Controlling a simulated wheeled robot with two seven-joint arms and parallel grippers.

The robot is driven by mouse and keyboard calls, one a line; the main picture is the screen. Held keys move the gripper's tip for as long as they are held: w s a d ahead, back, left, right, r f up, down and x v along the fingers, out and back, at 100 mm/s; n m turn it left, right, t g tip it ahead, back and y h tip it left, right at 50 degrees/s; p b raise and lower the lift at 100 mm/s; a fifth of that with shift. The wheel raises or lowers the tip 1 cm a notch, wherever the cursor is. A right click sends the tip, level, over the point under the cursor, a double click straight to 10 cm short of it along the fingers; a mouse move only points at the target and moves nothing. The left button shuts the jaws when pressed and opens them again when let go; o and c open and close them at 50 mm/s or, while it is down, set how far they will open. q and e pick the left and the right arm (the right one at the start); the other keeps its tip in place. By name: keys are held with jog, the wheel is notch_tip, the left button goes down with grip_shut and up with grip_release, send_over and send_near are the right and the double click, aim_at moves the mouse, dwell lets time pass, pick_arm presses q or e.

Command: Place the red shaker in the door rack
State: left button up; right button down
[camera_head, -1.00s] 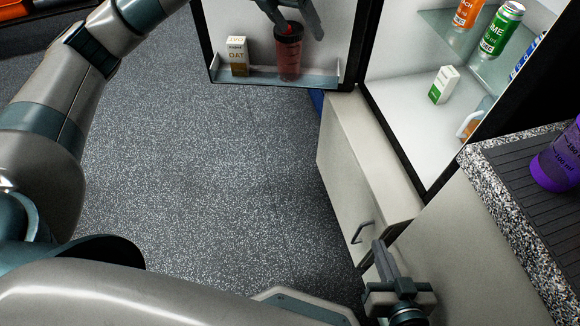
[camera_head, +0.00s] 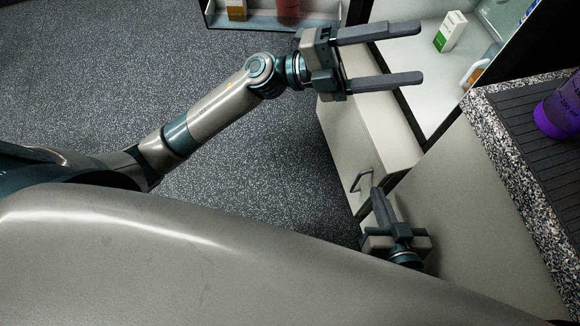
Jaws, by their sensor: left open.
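The red shaker (camera_head: 288,12) stands in the door rack (camera_head: 270,22) at the top edge of the view. Only its lower part shows; its top is cut off by the frame. My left gripper (camera_head: 421,53) is open and empty, its two fingers apart and pointing right, to the right of the rack and in front of the fridge opening. It is clear of the shaker. My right gripper (camera_head: 379,192) is low in the view by the cabinet handle, its fingers seen edge-on, so its opening cannot be made out.
A white and green carton (camera_head: 450,31) stands inside the fridge. A purple shaker (camera_head: 560,108) is on the speckled counter (camera_head: 500,130) at right. A cabinet handle (camera_head: 362,180) juts out below the fridge.

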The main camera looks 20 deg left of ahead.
pick_arm(q)
jog(key=w+a+f+n+t+y, duration=0.1)
jog(key=a+f+n+t+y, duration=0.5)
jog(key=n, duration=0.6)
jog(key=a+f+n+t+y, duration=0.5)
jog(key=n+t+y, duration=0.3)
jog(key=n, duration=0.4)
jog(key=s+a+f+n+g+y, duration=0.1)
jog(key=s+f+n+g, duration=0.2)
jog(key=s+f, duration=0.3)
jog(key=s+a+f+n+g+y, duration=0.1)
jog(key=s+f+n+g+y, duration=0.1)
jog(key=s+f, duration=0.5)
notch_tip(320, 180, down, 5)
jog(key=shift+a+f+n+g, duration=0.1)
jog(key=shift+a+n+g, duration=0.3)
jog(key=shift+n+g, duration=0.25)
jog(key=shift+s, duration=0.1)
jog(key=shift+f, duration=0.1)
